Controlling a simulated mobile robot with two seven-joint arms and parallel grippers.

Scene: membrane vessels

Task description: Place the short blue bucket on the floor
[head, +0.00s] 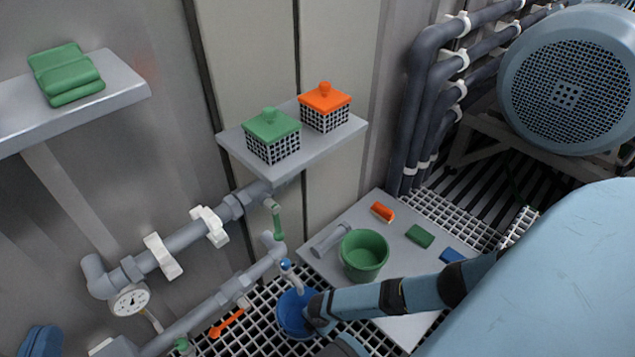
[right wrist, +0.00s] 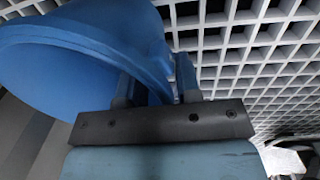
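The short blue bucket (head: 292,318) is over the floor grating (head: 262,322), below a small tap with a blue top (head: 286,266). My right gripper (right wrist: 155,88) has its fingers on either side of the bucket's wall at the rim, and the bucket (right wrist: 60,55) fills the left of the right wrist view. I cannot tell whether its base touches the grating. A grey rounded part at the bottom edge of the head view appears to be my left gripper (head: 345,346); its fingers cannot be made out.
A green bucket (head: 364,254) stands on a grey plate (head: 330,262) with a grey cylinder and small coloured blocks. Pipes with a gauge (head: 130,300) run along the left. An orange-handled item (head: 227,323) lies left of the blue bucket. A shelf above holds green and orange-lidded baskets.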

